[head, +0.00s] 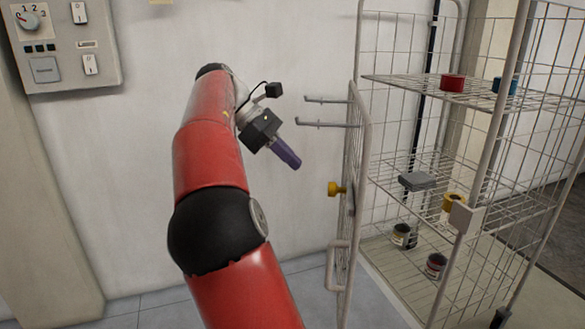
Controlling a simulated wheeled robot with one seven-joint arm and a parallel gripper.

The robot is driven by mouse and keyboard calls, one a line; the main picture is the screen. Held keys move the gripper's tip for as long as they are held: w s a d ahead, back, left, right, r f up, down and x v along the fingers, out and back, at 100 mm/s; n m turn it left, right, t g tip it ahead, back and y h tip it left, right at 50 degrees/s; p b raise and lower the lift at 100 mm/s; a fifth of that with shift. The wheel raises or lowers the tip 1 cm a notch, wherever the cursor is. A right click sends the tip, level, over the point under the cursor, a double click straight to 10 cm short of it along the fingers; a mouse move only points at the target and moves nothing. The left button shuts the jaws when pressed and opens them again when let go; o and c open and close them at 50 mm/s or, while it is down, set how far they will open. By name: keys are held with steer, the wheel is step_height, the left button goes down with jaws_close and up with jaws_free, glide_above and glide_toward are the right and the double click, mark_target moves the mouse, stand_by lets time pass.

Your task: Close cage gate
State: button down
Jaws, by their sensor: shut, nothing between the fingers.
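The wire cage (466,130) stands on the right in the head view. Its gate (357,150) is seen nearly edge-on at the cage's left side and stands open, swung out from the front. The gate carries a yellow knob (336,189), a pale handle loop (337,262) and two hooks near its top. My gripper (289,158) is to the left of the gate, above the yellow knob, and appears apart from it. It is shut and empty, its purple fingers pointing down and to the right.
The cage shelves hold a red item (453,82), a blue item (505,86), a grey box (417,181) and a yellow item (454,203). A control panel (62,45) hangs on the wall at left. Some floor (140,308) is clear.

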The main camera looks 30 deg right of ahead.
steer(key=s+d+f+b, duration=0.3)
steer(key=s+d+f, duration=0.1)
steer(key=s+d, duration=0.2)
steer(key=shift+d+f+b, duration=0.25)
steer(key=shift+f+b, duration=0.05)
steer(key=shift+f, duration=0.1)
